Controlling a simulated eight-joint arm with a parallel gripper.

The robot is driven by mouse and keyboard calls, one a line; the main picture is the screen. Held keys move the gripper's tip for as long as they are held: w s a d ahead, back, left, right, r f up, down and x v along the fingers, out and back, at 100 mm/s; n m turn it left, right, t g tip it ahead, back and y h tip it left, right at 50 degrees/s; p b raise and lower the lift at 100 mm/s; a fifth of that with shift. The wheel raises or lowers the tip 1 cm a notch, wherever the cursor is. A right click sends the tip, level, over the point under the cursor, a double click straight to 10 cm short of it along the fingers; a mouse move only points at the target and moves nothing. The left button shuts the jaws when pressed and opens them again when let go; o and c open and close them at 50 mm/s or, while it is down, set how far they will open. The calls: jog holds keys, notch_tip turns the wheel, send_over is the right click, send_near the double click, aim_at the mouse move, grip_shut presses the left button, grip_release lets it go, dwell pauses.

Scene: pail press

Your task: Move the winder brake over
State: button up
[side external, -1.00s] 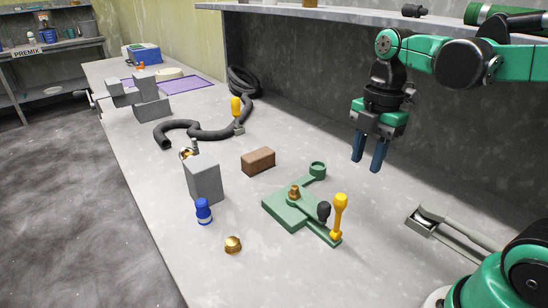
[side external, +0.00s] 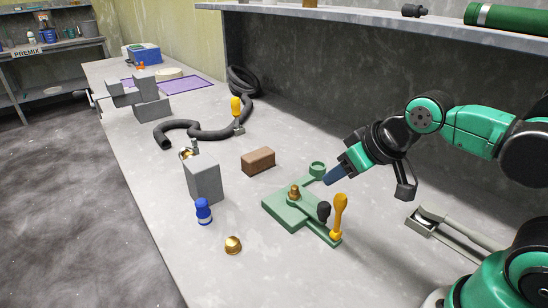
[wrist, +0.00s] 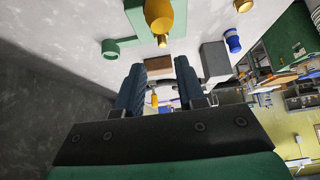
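A green base plate (side external: 283,212) lies on the bench, with a yellow-handled lever (side external: 340,213) upright at its right end; this lever looks like the winder brake, though no label shows. The yellow lever (wrist: 160,14) shows at the top of that view, beyond the fingers.
A brown block (side external: 258,161), a grey block (side external: 204,181), a blue-capped bottle (side external: 203,211) and a brass dome (side external: 233,244) stand left of the plate. A grey tray with a bar (side external: 452,226) lies to the right. A black hose (side external: 205,133) curls farther back.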

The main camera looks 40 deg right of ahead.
aim_at(342, 196)
dwell(0.3)
jog(key=o, duration=0.3)
jog(key=shift+o, duration=0.5)
jog(key=shift+a+n+g, duration=0.1)
jog(key=shift+n+g, duration=0.3)
jog(key=n+g, duration=0.2)
jog(key=shift+s+a+f+n+g, duration=0.2)
jog(key=shift+s+n+g, duration=0.05)
jog(key=shift+n+g, duration=0.05)
jog(key=n+g, duration=0.3)
jog(key=shift+s+a+f+h, duration=0.15)
jog(key=shift+s+f+h, duration=0.15)
jog(key=shift+s, duration=0.1)
jog(key=shift+f, duration=2.6)
grip_shut()
